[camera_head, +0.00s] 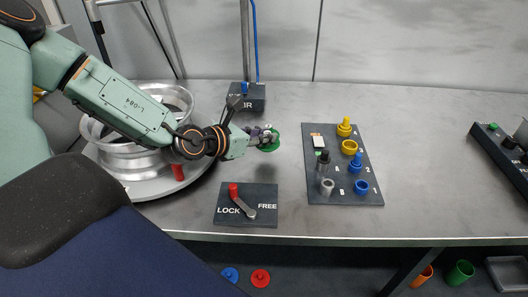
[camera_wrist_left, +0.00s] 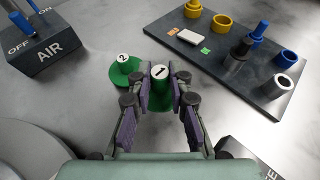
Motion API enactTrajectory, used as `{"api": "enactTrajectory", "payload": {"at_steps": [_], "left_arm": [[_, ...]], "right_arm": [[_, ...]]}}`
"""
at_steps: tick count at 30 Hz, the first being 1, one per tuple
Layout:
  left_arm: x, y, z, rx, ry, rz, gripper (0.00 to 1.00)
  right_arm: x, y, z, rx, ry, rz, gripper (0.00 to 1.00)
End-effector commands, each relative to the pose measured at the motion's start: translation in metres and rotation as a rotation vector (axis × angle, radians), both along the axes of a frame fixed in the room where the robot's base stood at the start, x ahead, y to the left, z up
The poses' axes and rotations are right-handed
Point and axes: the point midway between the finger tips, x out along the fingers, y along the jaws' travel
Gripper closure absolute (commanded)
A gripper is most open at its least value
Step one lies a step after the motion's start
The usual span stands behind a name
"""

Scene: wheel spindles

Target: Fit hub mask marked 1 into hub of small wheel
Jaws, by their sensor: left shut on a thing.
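The hub mask marked 1 (camera_wrist_left: 160,74) is green with a white-topped knob. It sits between the fingers of my left gripper (camera_wrist_left: 162,96), which is shut on it. A second green hub mask, marked 2 (camera_wrist_left: 123,70), rests on the table just left of it in the wrist view. In the head view my left gripper (camera_head: 264,136) is over the table behind the lever plate, with green (camera_head: 270,146) showing at its fingertips. A silver wheel (camera_head: 118,158) stands on the round base (camera_head: 150,189) at the left, partly hidden by my left arm; its hub is not visible. My right gripper is not in view.
The LOCK/FREE plate (camera_head: 228,217) with a red-handled lever is in front of the gripper. The AIR box (camera_head: 252,103) is behind it. A dark board (camera_head: 345,192) with yellow, blue and grey parts is to the right. Bare table (camera_head: 425,165) lies beyond the board.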

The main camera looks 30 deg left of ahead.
Motion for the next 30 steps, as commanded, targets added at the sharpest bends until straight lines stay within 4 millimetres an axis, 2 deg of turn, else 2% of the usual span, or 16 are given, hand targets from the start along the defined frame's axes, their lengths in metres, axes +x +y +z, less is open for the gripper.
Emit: {"api": "enactTrajectory", "payload": {"at_steps": [10, 24, 25, 30], "left_arm": [[0.003, -0.001, -0.036, 0.003, 0.002, -0.003, 1.00], [0.003, -0.001, -0.040, 0.003, 0.000, -0.002, 1.00], [0.003, -0.001, -0.040, 0.002, 0.002, -0.002, 0.81], [0.003, -0.001, -0.039, 0.002, 0.001, -0.002, 0.66]], "right_arm": [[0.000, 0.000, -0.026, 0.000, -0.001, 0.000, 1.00], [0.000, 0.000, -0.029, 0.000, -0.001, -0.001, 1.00], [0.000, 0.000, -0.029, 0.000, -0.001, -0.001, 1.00], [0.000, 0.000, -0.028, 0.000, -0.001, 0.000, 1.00]]}}
